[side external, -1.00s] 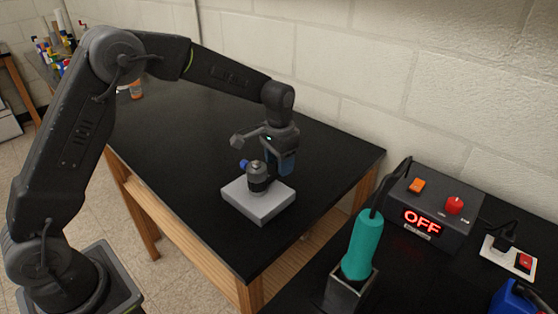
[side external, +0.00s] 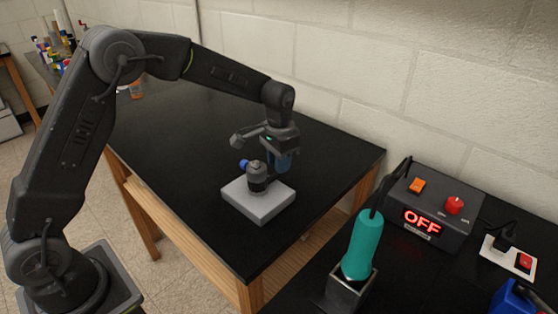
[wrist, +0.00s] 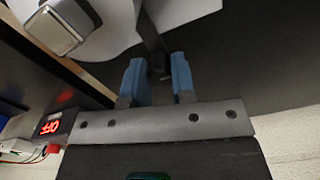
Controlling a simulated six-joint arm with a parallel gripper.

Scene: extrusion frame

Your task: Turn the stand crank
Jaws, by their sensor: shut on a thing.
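The stand is a pale grey square block (side external: 262,203) on the black table, with a dark cylindrical body (side external: 257,180) upright on it. A small blue knob (side external: 244,163) shows at the body's upper left. My gripper (side external: 284,167) points down just right of the body, its blue fingers low beside it. In the wrist view, my gripper (wrist: 157,75) is shut on a dark piece, the crank handle (wrist: 157,63), between the blue fingertips. The crank arm is mostly hidden in the side view. Part of the pale base (wrist: 185,12) shows beyond the fingertips.
A control box (side external: 428,215) reading OFF, with an orange switch and a red knob, sits on the right bench. A teal-handled tool (side external: 363,245) stands in a holder in front of it. A block wall runs behind. The black table (side external: 190,140) is clear around the stand.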

